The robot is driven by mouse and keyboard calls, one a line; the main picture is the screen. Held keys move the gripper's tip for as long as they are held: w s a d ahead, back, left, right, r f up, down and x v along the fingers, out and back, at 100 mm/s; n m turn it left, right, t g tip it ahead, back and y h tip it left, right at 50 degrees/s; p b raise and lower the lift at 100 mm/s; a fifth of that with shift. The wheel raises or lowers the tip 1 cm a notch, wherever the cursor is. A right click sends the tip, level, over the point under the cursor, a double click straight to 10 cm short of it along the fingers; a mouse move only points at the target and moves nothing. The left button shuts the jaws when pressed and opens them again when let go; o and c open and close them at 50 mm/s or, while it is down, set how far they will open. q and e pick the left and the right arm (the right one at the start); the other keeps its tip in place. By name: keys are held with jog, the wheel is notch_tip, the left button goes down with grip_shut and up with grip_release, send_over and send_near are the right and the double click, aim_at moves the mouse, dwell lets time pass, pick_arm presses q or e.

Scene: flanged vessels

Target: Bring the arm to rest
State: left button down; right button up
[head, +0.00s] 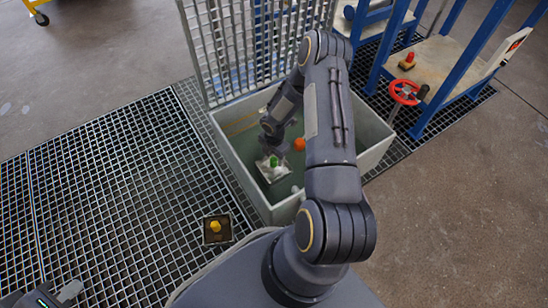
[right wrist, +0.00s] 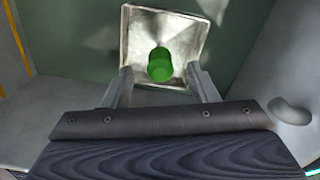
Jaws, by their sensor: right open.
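My right arm reaches down into a grey open vessel (head: 230,165). In it lies a square metal plate with a green knob (head: 273,167), which also shows in the right wrist view (right wrist: 160,65). My right gripper (right wrist: 160,76) is open, its two fingers apart on either side of the green knob as seen in that view. I cannot tell whether they touch it. In the head view the right fingertips are hard to make out beside the plate. My left gripper (head: 62,294) shows only partly at the bottom left corner, and its jaws are unclear.
A plate with a yellow knob (head: 215,227) lies on the floor grating (head: 100,200). An orange knob (head: 300,144) shows inside the vessel. An upright grid panel (head: 235,50) stands behind it. A blue-framed cart with a red knob (head: 407,60) and a red handwheel (head: 405,92) stands at the right.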

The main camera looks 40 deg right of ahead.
notch_tip(320, 180, up, 4)
jog(key=shift+r+p, duration=0.1)
jog(key=shift+p, duration=0.55)
notch_tip(320, 180, up, 25)
jog(key=s+a+m+t, duration=0.2)
jog(key=m, duration=0.7)
jog(key=s+a+r+m+t+y, duration=0.2)
jog(key=s+a+r+m, duration=0.4)
jog(key=s+a+r, duration=0.15)
jog(key=s+a+r+m+t+y, duration=0.1)
jog(key=s+a+r+m+t, duration=0.1)
jog(key=s+a+r+m, duration=0.55)
notch_tip(320, 180, up, 35)
jog(key=s+d+n+p, duration=0.1)
jog(key=s+p, duration=0.1)
jog(key=p, duration=3.4)
jog(key=shift+s+d+y, duration=0.2)
jog(key=shift+s+y, duration=0.05)
jog(key=shift+y, duration=0.15)
